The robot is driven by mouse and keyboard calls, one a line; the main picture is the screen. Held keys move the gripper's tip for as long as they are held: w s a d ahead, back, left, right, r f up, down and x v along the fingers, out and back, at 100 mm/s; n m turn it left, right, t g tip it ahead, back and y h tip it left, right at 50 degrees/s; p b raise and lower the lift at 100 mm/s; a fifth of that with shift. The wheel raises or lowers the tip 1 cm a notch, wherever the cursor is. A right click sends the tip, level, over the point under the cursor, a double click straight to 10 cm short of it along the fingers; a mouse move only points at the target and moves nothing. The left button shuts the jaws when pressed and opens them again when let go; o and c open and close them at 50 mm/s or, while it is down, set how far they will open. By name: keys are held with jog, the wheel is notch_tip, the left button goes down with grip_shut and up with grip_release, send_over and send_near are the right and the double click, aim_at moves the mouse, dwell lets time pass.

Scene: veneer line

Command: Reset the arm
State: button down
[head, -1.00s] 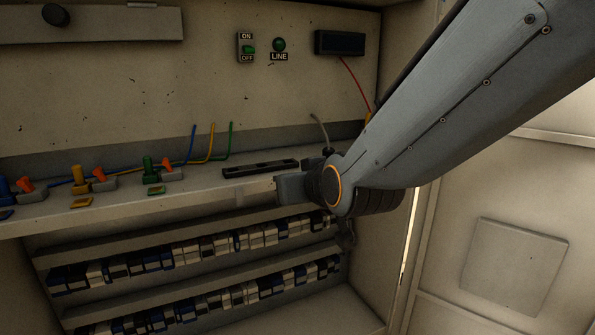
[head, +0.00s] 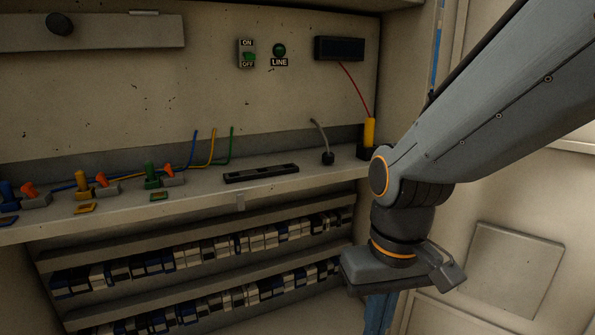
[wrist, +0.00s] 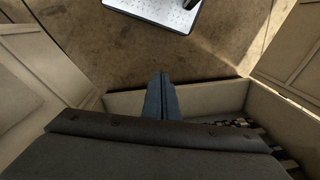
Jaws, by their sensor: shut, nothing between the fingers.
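My arm reaches in from the upper right in the head view. Its wrist hangs in front of the right end of the shelf (head: 330,180), below the shelf's surface. The fingers cannot be made out clearly in the head view. In the wrist view my gripper (wrist: 159,78) shows its two fingers pressed together, with nothing between them. The fingers point out over the brown floor (wrist: 110,45).
The shelf carries coloured plugs (head: 150,175), a black bar (head: 261,173), a grey cable stub (head: 327,157) and a yellow-handled probe (head: 369,131). Rows of terminal blocks (head: 200,250) sit below. A panelled wall (head: 510,265) stands right.

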jog(key=d+r+m+p, duration=0.2)
jog(key=d+r+p, duration=0.5)
jog(key=p, duration=0.5)
jog(key=shift+d+h+p, duration=0.25)
jog(key=shift+h+p, duration=0.05)
jog(key=shift+p, duration=0.05)
